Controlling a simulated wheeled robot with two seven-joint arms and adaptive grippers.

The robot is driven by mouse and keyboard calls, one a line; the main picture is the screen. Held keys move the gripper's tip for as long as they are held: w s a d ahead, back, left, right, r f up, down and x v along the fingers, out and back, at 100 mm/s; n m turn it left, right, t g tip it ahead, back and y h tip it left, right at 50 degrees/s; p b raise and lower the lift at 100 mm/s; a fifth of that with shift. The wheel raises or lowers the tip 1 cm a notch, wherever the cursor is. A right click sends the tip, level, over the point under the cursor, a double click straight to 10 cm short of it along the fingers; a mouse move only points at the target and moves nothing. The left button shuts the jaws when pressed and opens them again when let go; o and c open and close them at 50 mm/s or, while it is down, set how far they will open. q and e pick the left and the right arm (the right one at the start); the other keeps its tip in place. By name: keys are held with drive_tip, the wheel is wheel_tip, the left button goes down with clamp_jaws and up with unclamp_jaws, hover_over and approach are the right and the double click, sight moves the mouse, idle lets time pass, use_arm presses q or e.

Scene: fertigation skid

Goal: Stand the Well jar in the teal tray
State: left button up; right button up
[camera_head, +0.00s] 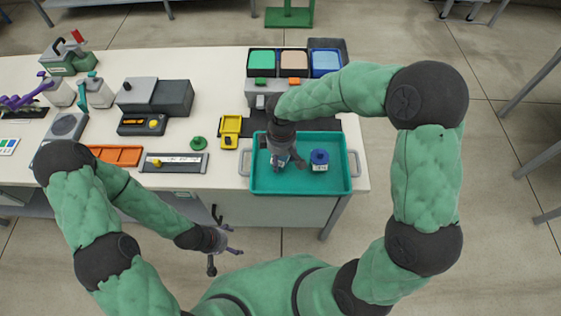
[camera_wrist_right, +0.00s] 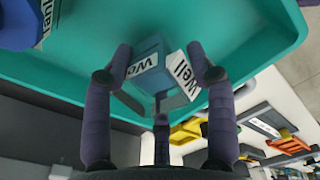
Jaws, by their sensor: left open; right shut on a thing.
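The teal tray (camera_head: 258,186) lies at the front right of the bench; its wall also shows in the right wrist view (camera_wrist_right: 250,62). My right gripper (camera_wrist_right: 163,72) is shut on the Well jar (camera_wrist_right: 150,66), a blue-and-white jar with "Well" labels between the two fingers. In the head view my right gripper (camera_head: 283,158) is over the left half of the tray and mostly hides the jar (camera_head: 279,164). Whether the jar touches the tray floor cannot be told. My left gripper (camera_head: 227,242) is open and empty, off the bench front.
A second jar with a blue lid (camera_head: 320,156) stands in the tray's right half, its label partly seen in the wrist view. Behind the tray are bins of green, tan and blue (camera_head: 293,62). A yellow holder (camera_head: 230,128) is left of the tray.

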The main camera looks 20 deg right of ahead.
use_arm(q)
drive_tip(key=shift+f, duration=0.55)
use_arm(e)
drive_tip(key=shift+f, duration=0.85)
drive_tip(key=shift+f+b, duration=0.15)
drive_tip(key=shift+b, duration=0.15)
drive_tip(key=o, duration=1.3)
drive_tip(key=shift+o, duration=0.2)
use_arm(q)
wheel_tip(320, 180, up, 5)
drive_tip(key=p, duration=0.5)
drive_tip(key=shift+f, duration=0.15)
use_arm(e)
wheel_tip(320, 180, up, 12)
drive_tip(key=shift+s+r, duration=0.15)
drive_tip(key=shift+r, duration=0.05)
